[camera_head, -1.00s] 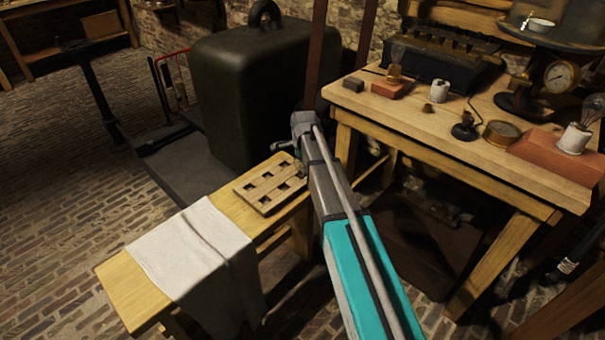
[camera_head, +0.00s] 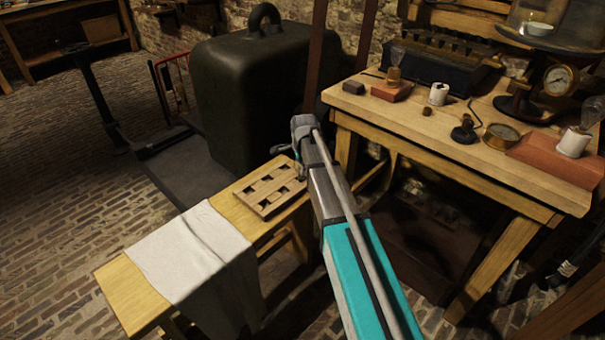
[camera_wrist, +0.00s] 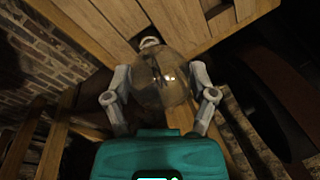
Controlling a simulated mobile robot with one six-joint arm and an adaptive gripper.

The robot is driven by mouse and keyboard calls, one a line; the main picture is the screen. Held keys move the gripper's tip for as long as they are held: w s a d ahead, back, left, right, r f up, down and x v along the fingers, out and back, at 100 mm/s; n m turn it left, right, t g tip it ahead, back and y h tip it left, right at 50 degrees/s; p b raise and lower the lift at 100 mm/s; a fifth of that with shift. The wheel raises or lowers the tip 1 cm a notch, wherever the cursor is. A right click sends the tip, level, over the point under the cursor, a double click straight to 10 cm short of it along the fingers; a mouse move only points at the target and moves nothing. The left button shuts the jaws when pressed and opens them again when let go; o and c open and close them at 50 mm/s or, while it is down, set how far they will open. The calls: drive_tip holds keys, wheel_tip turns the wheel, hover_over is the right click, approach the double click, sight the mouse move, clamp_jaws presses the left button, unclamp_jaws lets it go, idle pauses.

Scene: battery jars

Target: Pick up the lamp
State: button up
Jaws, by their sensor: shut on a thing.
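The lamp (camera_wrist: 163,82) is a clear round glass bulb with a pale ring at its far end, seen in the wrist view. My gripper (camera_wrist: 162,92) is shut on it, one grey finger on each side of the glass. Beyond the lamp is a wooden surface with dark openings. In the head view my gripper (camera_head: 294,160) is partly hidden by my arm, at the right end of the bench, and the held lamp cannot be made out there.
A wooden rack (camera_head: 270,186) with several square holes lies on the low bench (camera_head: 130,290), beside a white cloth (camera_head: 190,250). The workbench (camera_head: 450,140) at right carries two other bulbs (camera_head: 397,58), (camera_head: 592,110), a gauge (camera_head: 560,80) and blocks.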

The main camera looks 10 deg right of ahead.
drive_tip(key=shift+r, duration=0.1)
idle(0.3)
drive_tip(key=p+v, duration=0.2)
drive_tip(key=p, duration=0.1)
drive_tip(key=shift+w+r, duration=0.25)
drive_tip(key=shift+r, duration=0.1)
drive_tip(key=s+d+r+p, duration=0.1)
drive_tip(key=s+r+p, duration=0.9)
drive_tip(key=s, duration=0.4)
drive_tip(key=shift+d, duration=0.25)
drive_tip(key=shift+s, duration=0.1)
